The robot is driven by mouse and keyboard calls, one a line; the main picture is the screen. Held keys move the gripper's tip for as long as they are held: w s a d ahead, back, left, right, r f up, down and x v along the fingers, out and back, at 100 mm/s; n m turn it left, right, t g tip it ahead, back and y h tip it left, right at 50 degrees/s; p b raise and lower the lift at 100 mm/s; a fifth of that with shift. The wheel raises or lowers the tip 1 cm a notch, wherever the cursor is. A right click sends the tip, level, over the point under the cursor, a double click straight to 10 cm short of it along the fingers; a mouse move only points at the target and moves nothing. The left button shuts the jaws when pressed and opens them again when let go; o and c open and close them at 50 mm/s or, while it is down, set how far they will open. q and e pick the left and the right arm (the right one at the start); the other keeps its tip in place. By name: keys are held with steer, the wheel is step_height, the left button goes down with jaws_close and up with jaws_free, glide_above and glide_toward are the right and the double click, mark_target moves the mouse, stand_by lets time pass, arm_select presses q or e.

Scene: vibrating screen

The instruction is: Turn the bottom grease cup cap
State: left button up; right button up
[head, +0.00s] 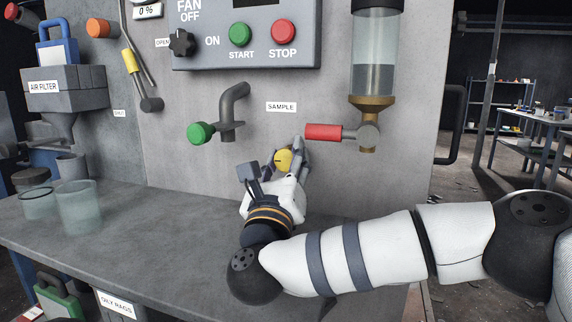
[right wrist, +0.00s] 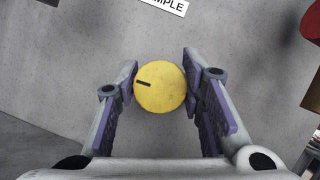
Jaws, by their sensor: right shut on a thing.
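A round yellow cap (head: 283,160) sits low on the grey panel, below the SAMPLE label. In the right wrist view the yellow cap (right wrist: 160,88) faces me, with a short black mark on its left half. My right gripper (head: 277,162) reaches up to it from the bench side. Its two fingers, with purple-grey pads, are shut on the cap, one at each side. In the head view the fingers and hand partly hide the cap. My left gripper is not in view.
A red-handled valve (head: 323,132) under a sight glass (head: 374,60) juts out right of the gripper. A green-knobbed tap (head: 201,132) is at upper left. Glass beakers (head: 79,207) stand on the left of the bench (head: 150,240). The bench's middle is clear.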

steer(key=shift+m, duration=0.5)
steer(key=o, duration=1.2)
steer(key=shift+c, duration=0.2)
steer(key=shift+s+f, duration=0.15)
steer(key=shift+s, duration=0.1)
steer(key=s+a, duration=0.2)
steer(key=s, duration=1)
steer(key=shift+s+a, duration=0.15)
steer(key=shift+s, duration=0.05)
